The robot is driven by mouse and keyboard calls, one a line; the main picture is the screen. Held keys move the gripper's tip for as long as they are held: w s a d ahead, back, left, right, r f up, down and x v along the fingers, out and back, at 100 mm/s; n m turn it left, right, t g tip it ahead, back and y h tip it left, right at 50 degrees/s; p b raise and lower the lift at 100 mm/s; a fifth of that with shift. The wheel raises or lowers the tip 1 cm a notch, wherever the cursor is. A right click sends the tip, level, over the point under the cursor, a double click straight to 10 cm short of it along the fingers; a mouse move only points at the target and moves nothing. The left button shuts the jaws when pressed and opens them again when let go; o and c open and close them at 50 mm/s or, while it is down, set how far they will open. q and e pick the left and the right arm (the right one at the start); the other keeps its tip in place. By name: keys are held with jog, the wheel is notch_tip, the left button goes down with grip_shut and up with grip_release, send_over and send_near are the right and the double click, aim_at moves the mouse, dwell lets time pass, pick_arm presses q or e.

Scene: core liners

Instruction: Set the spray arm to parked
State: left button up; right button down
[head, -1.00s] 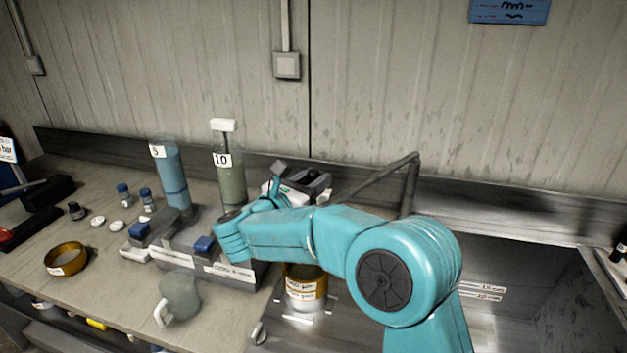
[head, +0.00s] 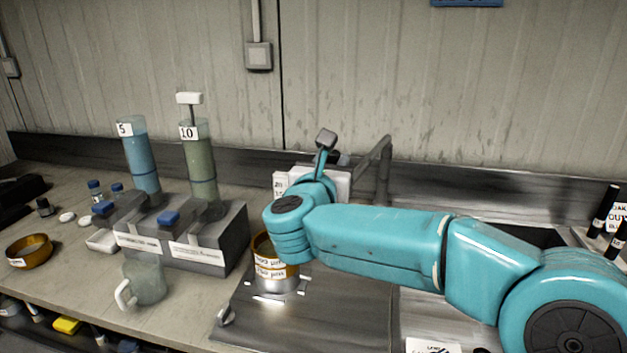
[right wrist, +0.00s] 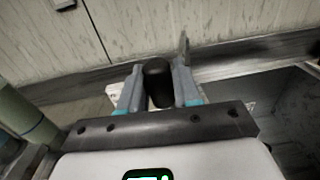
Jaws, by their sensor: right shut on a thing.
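The spray arm (head: 371,156) is a dark grey bent pipe at the back of the metal sink unit in the head view. It rises on an upright post and slopes down to the left, where its lower end is hidden behind my right gripper (head: 338,162). In the right wrist view, my right gripper (right wrist: 157,80) is shut on a black rounded knob (right wrist: 157,88), one finger on each side. I cannot see how the knob joins the pipe. My left gripper is not in view.
Under my right wrist stands a brass sieve stack (head: 264,268) on a metal board. To the left are a grey block (head: 222,245) with a blue cylinder (head: 140,165) and a green cylinder (head: 200,165), and a mug (head: 148,284). Black-capped bottles (head: 604,212) stand at far right.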

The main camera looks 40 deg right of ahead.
jog(key=s+d+n+t+y+b, duration=0.1)
jog(key=s+d+b, duration=0.4)
jog(key=s, duration=0.4)
jog(key=shift+d+n+t, duration=0.3)
jog(key=shift+d+t, duration=0.1)
jog(key=shift+d, duration=0.1)
jog(key=shift+s+r, duration=0.1)
jog(key=shift+r, duration=0.05)
jog(key=c, duration=0.9)
grip_release()
jog(key=shift+c, duration=0.2)
jog(key=v, duration=1.6)
jog(key=shift+s+r, duration=0.15)
